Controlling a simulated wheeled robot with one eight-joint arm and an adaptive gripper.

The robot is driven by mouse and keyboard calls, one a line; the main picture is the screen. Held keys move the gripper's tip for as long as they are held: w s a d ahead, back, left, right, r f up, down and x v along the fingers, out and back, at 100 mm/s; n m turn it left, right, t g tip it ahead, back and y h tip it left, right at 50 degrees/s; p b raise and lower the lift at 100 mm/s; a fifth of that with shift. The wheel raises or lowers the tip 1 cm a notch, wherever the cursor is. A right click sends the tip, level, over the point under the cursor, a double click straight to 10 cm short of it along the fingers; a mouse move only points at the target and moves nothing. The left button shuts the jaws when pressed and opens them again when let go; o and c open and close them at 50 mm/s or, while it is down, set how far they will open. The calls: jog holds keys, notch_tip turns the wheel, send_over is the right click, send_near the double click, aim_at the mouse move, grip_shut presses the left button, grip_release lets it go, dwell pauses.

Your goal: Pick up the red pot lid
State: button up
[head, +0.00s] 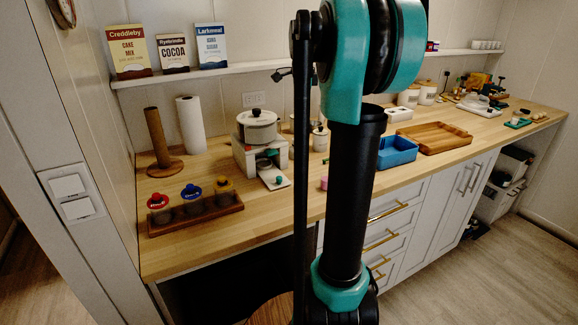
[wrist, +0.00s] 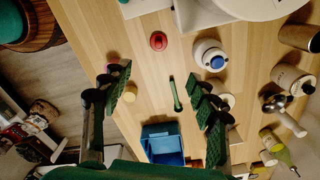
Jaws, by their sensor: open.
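In the wrist view a small red round piece (wrist: 158,41) with a raised middle lies on bare wooden counter. I cannot tell whether it is the same lid. My gripper (wrist: 162,85) is open and empty, its two green-padded fingers apart. The red piece lies beyond the fingertips, toward the top of the picture. The head view does not show my gripper.
In the wrist view a white jar with a blue top (wrist: 210,55) stands right of the red piece. A green stick (wrist: 174,92) and a blue bin (wrist: 163,133) are below it. In the head view a paper roll (head: 191,125) and a white pot (head: 257,127) stand behind the rack.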

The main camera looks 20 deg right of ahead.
send_over(301, 165)
jog(key=f, duration=1.1)
jog(key=shift+w+a+f, duration=0.1)
jog(key=shift+w+f, duration=0.05)
jog(key=shift+w, duration=0.2)
jog(key=shift+s+f, duration=0.2)
jog(key=shift+f, duration=2.75)
jog(key=c, duration=0.9)
